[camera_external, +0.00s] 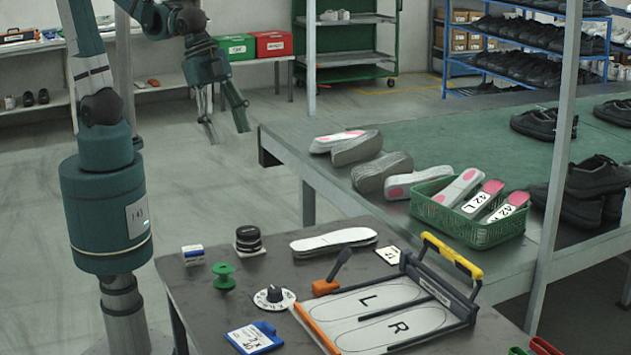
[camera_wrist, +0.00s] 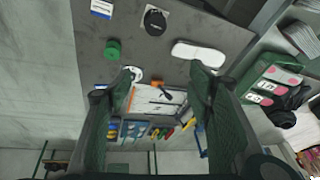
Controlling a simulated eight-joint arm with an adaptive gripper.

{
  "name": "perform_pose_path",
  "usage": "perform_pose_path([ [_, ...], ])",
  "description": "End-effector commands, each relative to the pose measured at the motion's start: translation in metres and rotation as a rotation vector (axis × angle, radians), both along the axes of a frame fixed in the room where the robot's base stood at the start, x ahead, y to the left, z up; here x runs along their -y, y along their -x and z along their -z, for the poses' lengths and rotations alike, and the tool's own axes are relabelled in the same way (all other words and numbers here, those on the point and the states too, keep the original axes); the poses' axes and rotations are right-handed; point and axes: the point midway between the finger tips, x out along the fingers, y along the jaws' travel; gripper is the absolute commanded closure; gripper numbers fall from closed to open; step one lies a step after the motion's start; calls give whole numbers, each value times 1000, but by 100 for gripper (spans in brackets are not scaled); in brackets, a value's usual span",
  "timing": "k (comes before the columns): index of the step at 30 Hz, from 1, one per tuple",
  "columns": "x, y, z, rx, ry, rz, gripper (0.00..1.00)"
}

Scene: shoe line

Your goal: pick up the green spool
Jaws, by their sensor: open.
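The green spool (camera_external: 224,276) stands upright on the left part of the grey table in the external view. In the wrist view the green spool (camera_wrist: 112,49) shows from above, left of centre and beyond my left finger. My gripper (camera_external: 226,138) is open and empty, high above the floor and behind the table in the external view. In the wrist view my gripper's two fingers (camera_wrist: 166,80) are spread wide, with the table showing between them. My gripper is well apart from the spool.
Around the spool are a blue-and-white box (camera_external: 193,255), a dark round tin (camera_external: 249,239), a white dial (camera_external: 274,297) and a blue tag card (camera_external: 254,338). White insoles (camera_external: 334,241) and a framed L/R board (camera_external: 398,333) lie to the right. A green bench (camera_external: 440,140) stands behind.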

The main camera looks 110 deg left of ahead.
Motion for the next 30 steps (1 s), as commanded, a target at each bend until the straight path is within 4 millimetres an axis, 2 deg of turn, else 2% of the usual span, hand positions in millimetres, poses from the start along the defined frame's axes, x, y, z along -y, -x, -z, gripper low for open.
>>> perform_pose_path([
  [15, 58, -36, 57, -106, -77, 247, 48],
  [30, 117, -57, 127, -204, -144, 489, 48],
])
